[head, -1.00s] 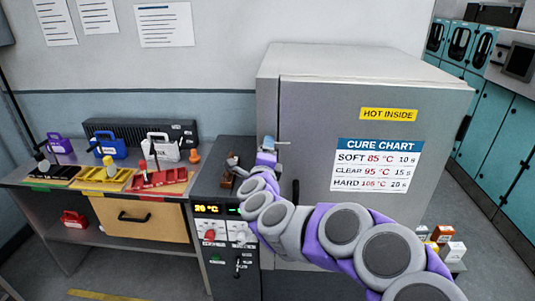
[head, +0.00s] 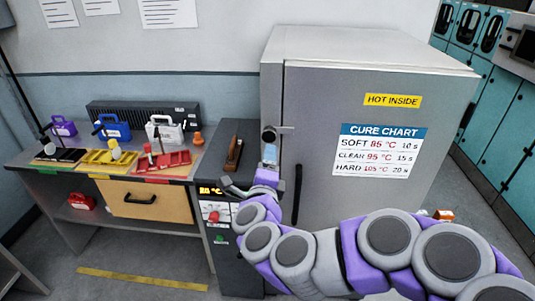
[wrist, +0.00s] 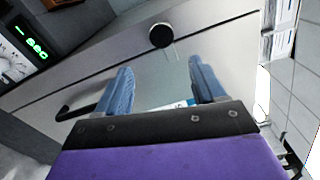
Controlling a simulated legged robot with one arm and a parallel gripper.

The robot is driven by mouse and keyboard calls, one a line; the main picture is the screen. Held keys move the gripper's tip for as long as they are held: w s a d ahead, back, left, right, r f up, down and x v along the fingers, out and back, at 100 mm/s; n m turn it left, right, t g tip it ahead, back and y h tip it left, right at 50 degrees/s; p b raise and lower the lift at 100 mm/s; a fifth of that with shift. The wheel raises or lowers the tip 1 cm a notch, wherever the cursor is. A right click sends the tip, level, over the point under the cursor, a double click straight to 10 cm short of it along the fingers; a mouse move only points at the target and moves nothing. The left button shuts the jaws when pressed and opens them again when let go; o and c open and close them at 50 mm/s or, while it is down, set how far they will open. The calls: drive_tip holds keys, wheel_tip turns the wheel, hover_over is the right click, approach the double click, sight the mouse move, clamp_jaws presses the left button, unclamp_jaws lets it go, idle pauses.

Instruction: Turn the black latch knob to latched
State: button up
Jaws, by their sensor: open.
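The black latch knob (head: 268,135) is a round dark knob at the left edge of the grey oven's front (head: 330,200). A short thin pale bar shows to its right in the head view. In the wrist view the knob (wrist: 160,35) lies just beyond the fingertips, roughly midway between them. My gripper (head: 270,154) is just below the knob in the head view. In the wrist view my gripper (wrist: 158,68) has its two blue fingers spread with nothing between them. The knob's pointing mark cannot be made out.
A dark vertical door handle (head: 297,188) is below the knob. The control cabinet (head: 238,240) with a lit display (head: 210,190) and a brown wooden piece (head: 234,153) on top stands to the left. Further left is a bench with coloured trays (head: 108,158).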

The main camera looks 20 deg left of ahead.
drive_tip(key=shift+b+v, duration=1.6)
drive_tip(key=shift+v, duration=0.75)
drive_tip(key=shift+d, duration=0.15)
drive_tip(key=s+d+f+n+g+y, duration=0.2)
drive_tip(key=s+d+f+n+g, duration=0.95)
drive_tip(key=n, duration=0.65)
drive_tip(key=s+d+f+g+h, duration=0.1)
drive_tip(key=s+d+g+h, duration=0.5)
drive_tip(key=s+d, duration=1.3)
drive_tip(key=shift+s+d+f+g, duration=0.4)
drive_tip(key=shift+d+g, duration=0.15)
drive_tip(key=shift+g, duration=0.4)
